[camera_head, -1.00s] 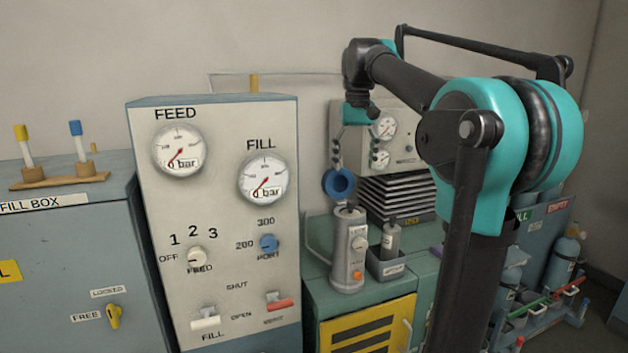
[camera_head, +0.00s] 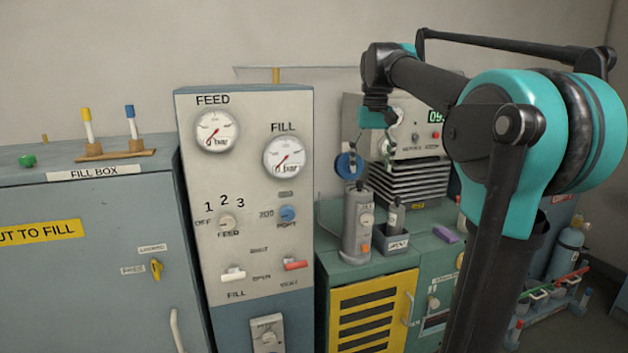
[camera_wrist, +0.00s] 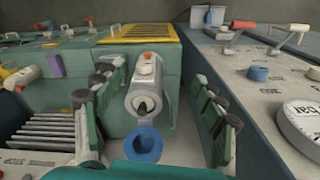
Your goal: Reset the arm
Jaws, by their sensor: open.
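My arm stands at the right of the head view, its upper links bent over toward the left. My gripper (camera_head: 372,150) hangs from the wrist, in front of the bench instruments and above the grey cylindrical device (camera_head: 358,222). The grey device (camera_wrist: 145,82) and a blue round part (camera_wrist: 143,146) appear between the fingers in that view. The blue part (camera_head: 347,166) also shows just above the device in the head view. Whether it touches a finger is unclear.
The tall FEED/FILL panel (camera_head: 245,185) stands left of the gripper. A gauge box (camera_head: 405,130) and a ribbed stack (camera_head: 412,180) stand behind it. The fill box (camera_head: 80,245) is at far left, and cylinders (camera_head: 568,250) are at far right.

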